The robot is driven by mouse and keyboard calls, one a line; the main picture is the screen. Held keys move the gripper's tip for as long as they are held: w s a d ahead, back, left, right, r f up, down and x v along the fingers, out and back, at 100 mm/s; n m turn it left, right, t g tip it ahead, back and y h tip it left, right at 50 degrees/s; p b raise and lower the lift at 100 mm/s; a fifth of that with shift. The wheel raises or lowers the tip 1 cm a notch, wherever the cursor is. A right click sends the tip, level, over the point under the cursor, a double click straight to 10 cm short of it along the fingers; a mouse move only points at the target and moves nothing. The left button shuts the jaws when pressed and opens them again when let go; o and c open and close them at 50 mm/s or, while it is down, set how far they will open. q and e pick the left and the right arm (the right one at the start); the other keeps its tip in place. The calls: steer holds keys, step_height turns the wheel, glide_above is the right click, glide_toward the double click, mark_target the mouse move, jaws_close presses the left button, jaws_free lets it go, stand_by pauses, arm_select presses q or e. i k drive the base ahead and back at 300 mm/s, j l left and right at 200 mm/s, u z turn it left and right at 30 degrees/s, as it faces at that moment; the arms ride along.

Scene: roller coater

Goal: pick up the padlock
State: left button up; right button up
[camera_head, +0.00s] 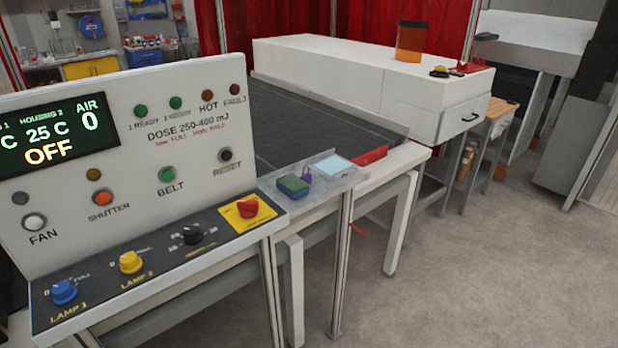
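A small purple object that looks like the padlock (307,175) is on the grey ledge at the near end of the conveyor, right of the control panel. It is small in the picture, and its shackle is hard to make out. It sits between a green and blue block (292,186) on its left and a pale blue-white flat square (334,166) on its right. It is close to the block; I cannot tell if they touch. Neither of my grippers is in view.
The control panel (130,160) with buttons and knobs fills the left. The dark conveyor belt (300,125) runs behind the ledge (330,182). A red piece (371,155) lies right of the flat square. A white housing (345,75) stands behind. Open floor (480,270) is at right.

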mark_target(307, 176)
steer(key=i+l+u, duration=0.1)
steer(key=l, duration=0.3)
steer(key=i+l+u, duration=0.1)
steer(key=l, duration=0.35)
steer(key=i+l+u, duration=0.1)
steer(key=l, duration=0.35)
steer(key=i+l+u, duration=0.1)
steer(key=l, duration=0.35)
steer(key=i+l+u, duration=0.15)
steer(key=l, duration=0.3)
